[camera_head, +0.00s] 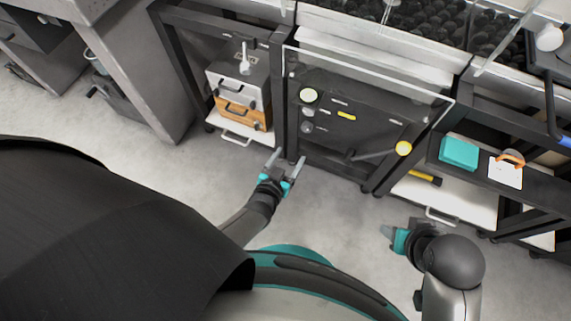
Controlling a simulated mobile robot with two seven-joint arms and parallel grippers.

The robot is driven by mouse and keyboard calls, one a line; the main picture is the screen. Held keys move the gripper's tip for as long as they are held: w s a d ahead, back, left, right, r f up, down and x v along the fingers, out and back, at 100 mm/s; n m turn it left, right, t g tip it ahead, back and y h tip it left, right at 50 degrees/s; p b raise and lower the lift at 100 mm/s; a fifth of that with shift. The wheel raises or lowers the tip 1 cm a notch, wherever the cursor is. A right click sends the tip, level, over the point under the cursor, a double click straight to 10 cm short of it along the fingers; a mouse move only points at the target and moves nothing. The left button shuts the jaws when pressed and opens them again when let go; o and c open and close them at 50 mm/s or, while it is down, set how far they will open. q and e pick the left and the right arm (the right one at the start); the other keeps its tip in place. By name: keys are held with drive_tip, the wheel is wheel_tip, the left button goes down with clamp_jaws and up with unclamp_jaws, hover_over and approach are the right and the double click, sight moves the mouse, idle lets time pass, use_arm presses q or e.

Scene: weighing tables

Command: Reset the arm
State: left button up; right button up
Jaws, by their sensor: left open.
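My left gripper (284,166) is at the middle of the head view, over the floor in front of the dark cabinet. Its two grey fingers are apart, and nothing shows between them. My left arm reaches up to it from the lower left. My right gripper (388,236) is at the lower right, pointing left over the floor. Its fingers are small and seen from the side, so whether they are apart is unclear. The rounded dark wrist of my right arm is beside it.
A dark cabinet (330,148) with a glass front stands ahead. Left of it, a shelf (235,128) holds grey and orange boxes. At right, a dark shelf holds a teal box (459,153) and a white item with an orange handle (506,171). Grey floor (330,215) lies clear between my grippers.

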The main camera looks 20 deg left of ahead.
use_arm(q)
drive_tip(key=shift+s+r, duration=0.1)
drive_tip(key=shift+s, duration=0.1)
use_arm(e)
drive_tip(key=shift+s+f, duration=0.2)
drive_tip(key=shift+f, duration=0.05)
idle(0.4)
